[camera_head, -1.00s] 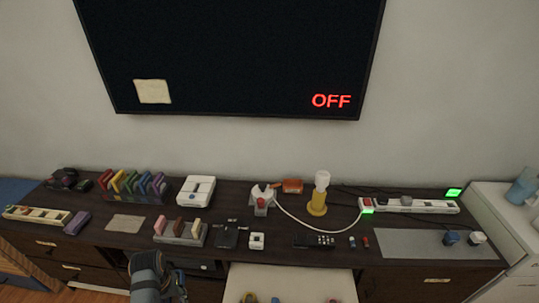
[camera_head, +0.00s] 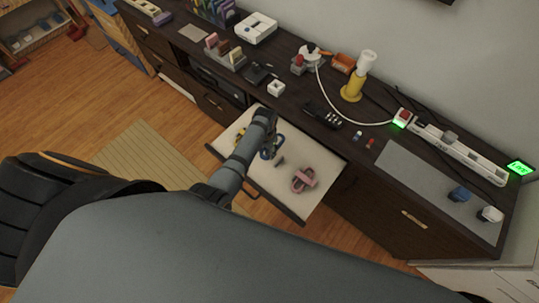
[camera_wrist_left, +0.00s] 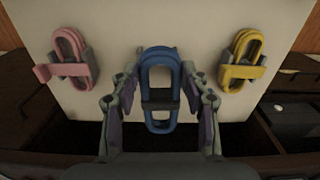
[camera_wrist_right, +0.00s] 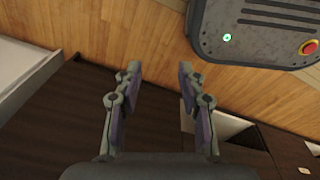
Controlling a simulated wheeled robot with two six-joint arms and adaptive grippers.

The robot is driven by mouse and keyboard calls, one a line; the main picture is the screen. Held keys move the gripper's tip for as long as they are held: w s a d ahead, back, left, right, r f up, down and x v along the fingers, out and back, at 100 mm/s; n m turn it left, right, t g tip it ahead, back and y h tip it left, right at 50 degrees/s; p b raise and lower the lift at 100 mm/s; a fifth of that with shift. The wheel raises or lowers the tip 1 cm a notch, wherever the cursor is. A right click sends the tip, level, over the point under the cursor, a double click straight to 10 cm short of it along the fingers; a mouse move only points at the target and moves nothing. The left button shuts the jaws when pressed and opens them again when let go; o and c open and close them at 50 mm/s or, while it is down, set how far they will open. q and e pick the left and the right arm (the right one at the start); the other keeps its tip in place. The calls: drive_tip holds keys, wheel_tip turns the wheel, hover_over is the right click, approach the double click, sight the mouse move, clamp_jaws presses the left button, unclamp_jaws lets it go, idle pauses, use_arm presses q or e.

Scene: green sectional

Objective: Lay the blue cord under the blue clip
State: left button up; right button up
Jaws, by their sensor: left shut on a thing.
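The blue cord (camera_head: 277,148) is a coiled bundle with a dark band, in the open pale drawer. My left gripper (camera_head: 267,135) reaches down into the drawer and is shut on it. In the left wrist view the blue cord (camera_wrist_left: 160,62) stands between the two fingers (camera_wrist_left: 160,88). A pink cord (camera_wrist_left: 73,60) lies to its left and a yellow cord (camera_wrist_left: 241,62) to its right. My right gripper (camera_wrist_right: 156,88) is open and empty over the floor and dark furniture. I cannot make out the blue clip with certainty.
The open drawer (camera_head: 258,181) juts from the dark cabinet. The cabinet top holds a remote (camera_head: 323,114), a yellow-based lamp (camera_head: 354,86), a power strip (camera_head: 460,150) with a white cable, and a grey mat (camera_head: 422,165). Wooden floor (camera_head: 90,110) is free at left.

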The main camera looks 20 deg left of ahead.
use_arm(q)
drive_tip(key=shift+d+f, duration=0.15)
drive_tip(key=shift+f, duration=0.45)
drive_tip(key=shift+s+d+r, duration=0.1)
drive_tip(key=shift+r+p, duration=0.1)
drive_tip(key=shift+p, duration=0.25)
wheel_tip(320, 180, down, 5)
drive_tip(key=b, duration=0.3)
drive_tip(key=shift+f+b, duration=1.6)
drive_tip(key=shift+f, duration=0.3)
use_arm(e)
drive_tip(key=shift+s+d+f, duration=0.15)
drive_tip(key=shift+d+f, duration=0.05)
drive_tip(key=shift+f, duration=1.25)
drive_tip(key=shift+s+d+f, duration=0.1)
drive_tip(key=shift+d+f, duration=0.05)
drive_tip(key=shift+f, duration=1.3)
use_arm(q)
drive_tip(key=o, duration=1.2)
use_arm(e)
drive_tip(key=shift+d, duration=0.2)
use_arm(q)
drive_tip(key=shift+o, duration=0.2)
use_arm(e)
drive_tip(key=shift+d, duration=0.1)
